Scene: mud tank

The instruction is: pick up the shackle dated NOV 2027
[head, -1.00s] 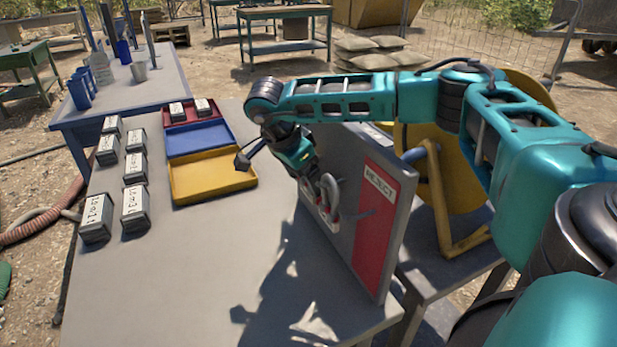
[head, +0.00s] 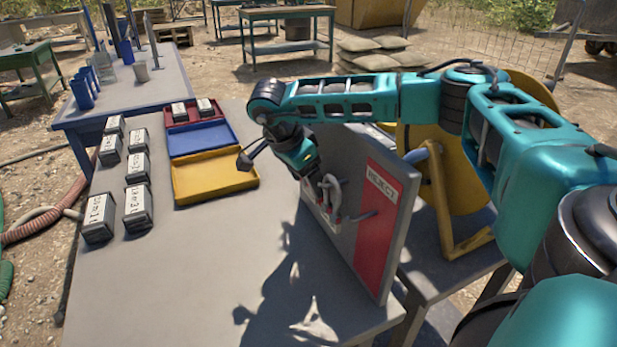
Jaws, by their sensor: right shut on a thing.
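A grey upright board (head: 346,203) with a red panel marked REJECT (head: 376,215) stands on the right part of the grey table. Pale metal shackles (head: 332,192) hang at the board's left face, close together. My right gripper (head: 318,190) reaches down to them from above and is shut on a shackle. The fingertips are small and partly hidden. No date can be read on the shackles or their tags. My left gripper is not in view.
Red (head: 190,119), blue (head: 200,139) and yellow (head: 212,176) trays lie at the back of the table. Several dark blocks with pale labelled tops (head: 98,217) stand at the left. The table's front middle is clear, with my arm's shadow on it.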

